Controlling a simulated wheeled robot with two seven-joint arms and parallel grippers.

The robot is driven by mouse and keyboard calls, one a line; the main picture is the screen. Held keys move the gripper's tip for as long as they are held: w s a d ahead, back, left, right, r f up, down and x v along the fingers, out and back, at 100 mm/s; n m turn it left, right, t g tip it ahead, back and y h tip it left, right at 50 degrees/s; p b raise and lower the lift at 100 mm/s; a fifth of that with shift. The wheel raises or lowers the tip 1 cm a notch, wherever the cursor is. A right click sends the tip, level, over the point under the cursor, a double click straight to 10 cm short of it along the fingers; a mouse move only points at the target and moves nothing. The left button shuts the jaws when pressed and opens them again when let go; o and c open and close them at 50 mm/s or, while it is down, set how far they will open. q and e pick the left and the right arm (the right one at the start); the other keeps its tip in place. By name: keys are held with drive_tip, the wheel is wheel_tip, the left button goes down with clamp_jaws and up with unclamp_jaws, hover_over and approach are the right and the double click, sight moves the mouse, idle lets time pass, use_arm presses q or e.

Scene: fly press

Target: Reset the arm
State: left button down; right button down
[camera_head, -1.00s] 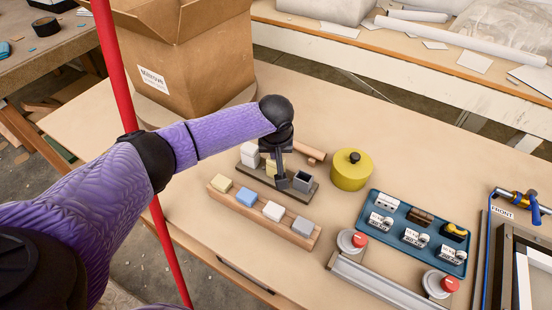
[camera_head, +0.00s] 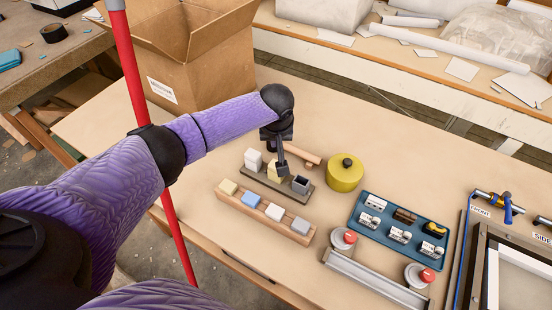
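My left arm reaches in from the left. Its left gripper (camera_head: 280,160) points down just behind the dark strip (camera_head: 268,181) that carries a white block (camera_head: 253,160), a yellow block (camera_head: 273,172) and a grey hollow block (camera_head: 301,185). One finger shows in front of the yellow block; the other is hidden, so I cannot tell whether the gripper is open or shut, or touching anything. At the bottom edge a purple part of my other arm (camera_head: 160,296) shows; its gripper is out of view.
A wooden rack (camera_head: 262,214) with several coloured blocks lies in front. A yellow round pot (camera_head: 345,173), a blue tray (camera_head: 393,246) of small items, two red-topped buttons, a metal channel (camera_head: 375,284) and a dark frame (camera_head: 480,250) lie rightward. A cardboard box (camera_head: 200,70) and a red pole (camera_head: 137,80) stand left.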

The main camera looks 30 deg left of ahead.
use_arm(q)
drive_tip(key=shift+r, duration=0.35)
use_arm(e)
drive_tip(key=shift+r, duration=0.4)
